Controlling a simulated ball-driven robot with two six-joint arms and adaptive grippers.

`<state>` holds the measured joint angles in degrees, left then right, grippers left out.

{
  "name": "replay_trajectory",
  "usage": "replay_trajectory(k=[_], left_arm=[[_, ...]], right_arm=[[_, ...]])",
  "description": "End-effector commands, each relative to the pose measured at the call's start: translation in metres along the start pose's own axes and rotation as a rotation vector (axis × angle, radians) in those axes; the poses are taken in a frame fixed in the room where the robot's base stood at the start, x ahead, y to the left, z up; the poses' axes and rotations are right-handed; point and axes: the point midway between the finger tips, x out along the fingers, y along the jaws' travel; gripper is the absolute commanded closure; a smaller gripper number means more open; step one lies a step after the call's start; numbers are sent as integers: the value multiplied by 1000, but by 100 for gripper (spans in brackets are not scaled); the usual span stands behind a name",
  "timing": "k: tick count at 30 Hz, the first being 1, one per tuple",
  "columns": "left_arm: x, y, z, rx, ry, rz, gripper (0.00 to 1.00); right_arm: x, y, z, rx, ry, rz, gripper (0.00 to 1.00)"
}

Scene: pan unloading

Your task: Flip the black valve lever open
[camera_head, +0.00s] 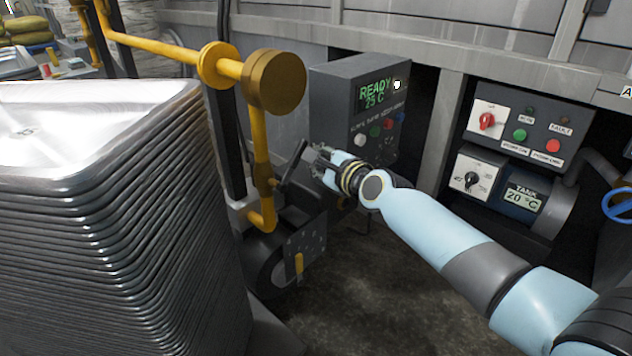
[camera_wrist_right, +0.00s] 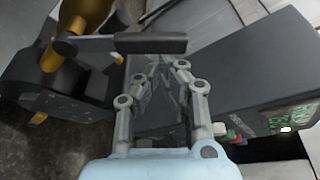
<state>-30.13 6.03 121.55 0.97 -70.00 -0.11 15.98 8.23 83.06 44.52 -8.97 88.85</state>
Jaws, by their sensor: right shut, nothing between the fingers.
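The black valve lever (camera_head: 294,160) slants up beside the lower end of the yellow pipe in the head view. In the right wrist view the lever (camera_wrist_right: 150,43) lies as a dark bar across the top, just beyond my fingertips. My right gripper (camera_head: 318,158) is just to the right of the lever in the head view. In the wrist view the right gripper (camera_wrist_right: 162,68) is shut and empty, its fingertips close to the lever. I cannot tell whether they touch it. My left gripper is not in view.
A tall stack of metal pans (camera_head: 110,200) fills the left. A yellow pipe (camera_head: 259,150) with a round flange (camera_head: 274,80) runs down to the valve. A grey control box (camera_head: 335,90) reading READY stands behind my gripper. More panels (camera_head: 535,115) are at right.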

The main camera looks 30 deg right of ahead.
Motion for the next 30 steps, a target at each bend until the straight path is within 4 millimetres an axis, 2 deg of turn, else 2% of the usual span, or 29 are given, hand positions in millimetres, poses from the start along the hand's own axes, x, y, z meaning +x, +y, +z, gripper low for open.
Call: replay_trajectory(k=[9, 18, 30], left_arm=[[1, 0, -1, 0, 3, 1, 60], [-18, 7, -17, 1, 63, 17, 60], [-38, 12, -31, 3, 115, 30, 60]], right_arm=[[-9, -3, 24, -281, -1, -99, 100], [-15, 1, 43, -512, 0, -178, 100], [-20, 2, 55, -643, 0, -224, 100]])
